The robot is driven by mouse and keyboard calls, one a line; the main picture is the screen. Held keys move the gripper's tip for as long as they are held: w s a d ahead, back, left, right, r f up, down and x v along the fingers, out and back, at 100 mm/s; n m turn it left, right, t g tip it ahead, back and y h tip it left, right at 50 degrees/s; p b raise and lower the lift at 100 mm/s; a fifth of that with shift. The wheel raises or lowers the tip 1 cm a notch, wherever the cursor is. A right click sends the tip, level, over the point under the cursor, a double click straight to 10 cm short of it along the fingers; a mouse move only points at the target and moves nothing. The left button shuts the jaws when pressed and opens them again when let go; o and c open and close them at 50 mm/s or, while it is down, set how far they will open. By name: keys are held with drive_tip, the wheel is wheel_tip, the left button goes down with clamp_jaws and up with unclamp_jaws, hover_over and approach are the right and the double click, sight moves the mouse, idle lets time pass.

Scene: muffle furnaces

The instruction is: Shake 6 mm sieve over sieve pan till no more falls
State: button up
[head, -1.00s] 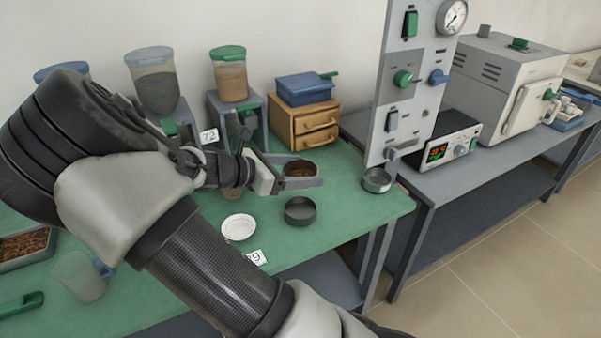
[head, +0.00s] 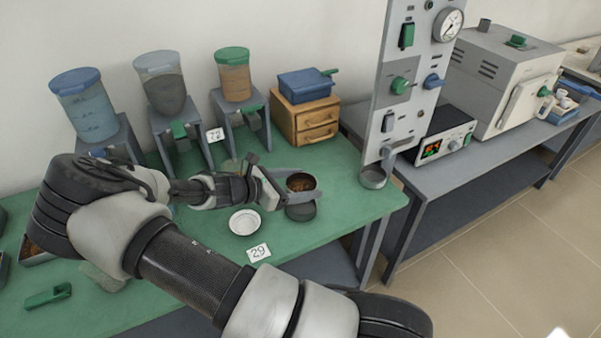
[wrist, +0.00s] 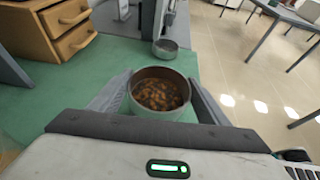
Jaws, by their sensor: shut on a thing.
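My gripper (head: 289,186) is shut on a round metal sieve (head: 301,179) and holds it upright above the table. The sieve holds brown and orange grains, which show in the wrist view (wrist: 158,95) between the two fingers. A dark round pan (head: 301,212), which looks like the sieve pan, stands on the green table just below the sieve, partly covered by it in the head view. The pan is hidden in the wrist view. I cannot tell whether any grains are falling or lie in the pan.
A white dish (head: 245,222) and a card marked 29 (head: 259,252) lie near the pan. A small metal cup (head: 373,177) is under the grey panel (head: 402,90). Hoppers on stands and a wooden drawer box (head: 305,120) line the back. A tray lies at far left.

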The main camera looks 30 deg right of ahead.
sight(305, 190)
drive_tip(key=shift+f+b, duration=1.65)
drive_tip(key=shift+f, duration=0.35)
drive_tip(key=shift+d, duration=0.15)
drive_tip(key=shift+d, duration=0.55)
drive_tip(key=a, duration=0.2)
drive_tip(key=shift+a+r+p, duration=0.1)
drive_tip(key=shift+a+p, duration=0.2)
drive_tip(key=shift+p, duration=0.1)
drive_tip(key=shift+d+p, duration=0.35)
drive_tip(key=shift+d, duration=0.95)
drive_tip(key=shift+a, duration=0.1)
